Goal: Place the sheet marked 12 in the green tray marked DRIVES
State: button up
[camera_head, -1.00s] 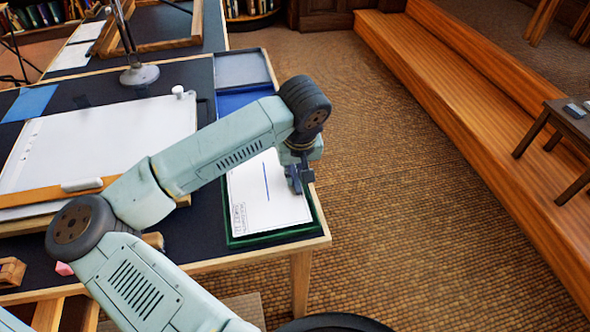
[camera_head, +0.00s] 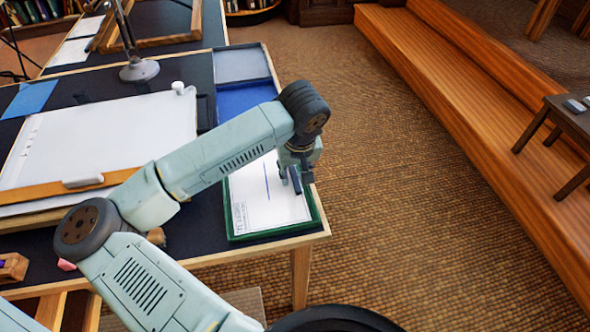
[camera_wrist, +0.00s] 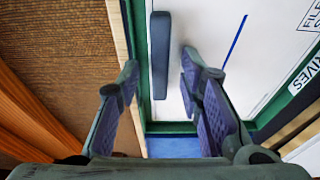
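A white sheet (camera_head: 255,205) with a blue line and a printed block lies in the green tray (camera_head: 275,239) at the desk's front right corner. No number 12 is readable on it. In the wrist view the sheet (camera_wrist: 212,30) lies inside the green wall, and a label ending in "RIVES" shows at the right. A dark blue bar (camera_wrist: 160,55) is over the sheet's edge, beside the wall. My gripper (camera_head: 291,180) is just above that edge. In the wrist view my gripper (camera_wrist: 157,80) is open, its fingers apart on either side of the bar.
A blue tray (camera_head: 245,98) and a grey tray (camera_head: 242,64) are in line behind the green one. A drawing board (camera_head: 110,135) with white paper is at left, and a lamp base (camera_head: 139,71) is behind it. Bare floor and wooden steps (camera_head: 470,100) are at right.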

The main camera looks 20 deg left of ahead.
jog(key=shift+r, duration=0.1)
jog(key=b+v, duration=0.3)
jog(key=v, duration=0.9)
jog(key=shift+s, duration=0.15)
